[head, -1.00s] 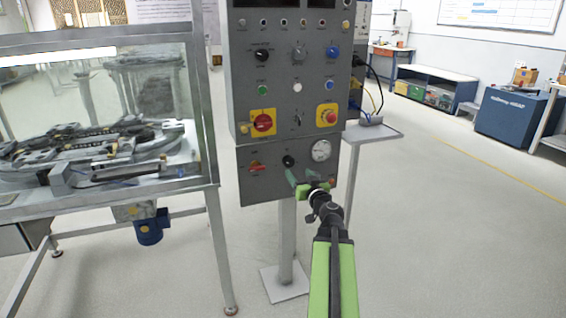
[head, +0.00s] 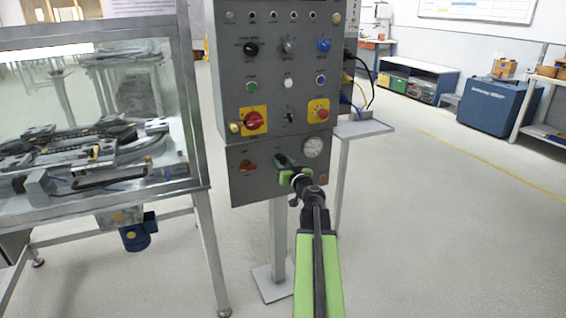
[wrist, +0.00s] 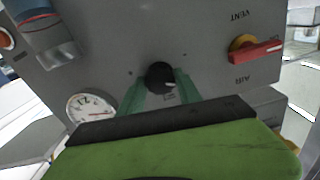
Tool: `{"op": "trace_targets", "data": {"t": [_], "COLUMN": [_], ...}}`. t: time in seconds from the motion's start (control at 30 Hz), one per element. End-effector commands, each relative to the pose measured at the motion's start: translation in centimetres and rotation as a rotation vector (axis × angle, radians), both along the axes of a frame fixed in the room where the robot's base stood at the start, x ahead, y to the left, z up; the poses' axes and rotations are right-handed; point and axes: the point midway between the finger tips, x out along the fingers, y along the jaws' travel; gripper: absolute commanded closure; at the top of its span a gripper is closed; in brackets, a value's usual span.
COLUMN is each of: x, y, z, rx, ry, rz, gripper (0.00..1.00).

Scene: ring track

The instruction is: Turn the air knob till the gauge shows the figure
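The black air knob (wrist: 160,76) is on the grey lower panel, with a pale mark on its edge in the wrist view. My gripper (wrist: 162,84) is open, with one green finger on each side of the knob; I cannot tell whether they touch it. In the head view my gripper (head: 285,168) is at the lower panel and hides most of the knob. The round white gauge (head: 313,147) is just right of the gripper. It also shows at the left in the wrist view (wrist: 90,107); its reading is too small to tell.
A red lever (head: 248,167) is left of the knob, by the labels VENT and AIR in the wrist view. A red emergency button (head: 322,113) and a red rotary switch (head: 253,121) are above. A glass-sided case (head: 90,120) stands close on the left.

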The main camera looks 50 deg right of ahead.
Motion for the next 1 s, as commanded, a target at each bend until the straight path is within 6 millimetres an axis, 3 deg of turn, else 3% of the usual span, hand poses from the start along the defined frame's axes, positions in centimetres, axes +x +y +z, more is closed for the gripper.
{"op": "trace_targets", "data": {"t": [0.03, 0.23, 0.27, 0.3, 0.4, 0.67, 1.0], "x": [0.0, 0.1, 1.0, 0.4, 0.1, -0.1, -0.1], "y": [-0.1, 0.0, -2.0, -0.9, -0.4, -0.1, -0.1], "z": [0.0, 0.0, 0.0, 0.0, 0.0, 0.0, -0.1], "rx": [0.0, 0.0, 0.0, 0.0, 0.006, 0.084, 0.345], "ry": [0.0, 0.0, 0.0, 0.0, -0.002, -0.035, -0.143], "rz": [-0.004, -0.003, 0.003, 0.0, -0.005, -0.008, -0.008], "gripper": [0.73, 0.99, 1.0, 1.0, 1.0, 1.0, 1.0]}}
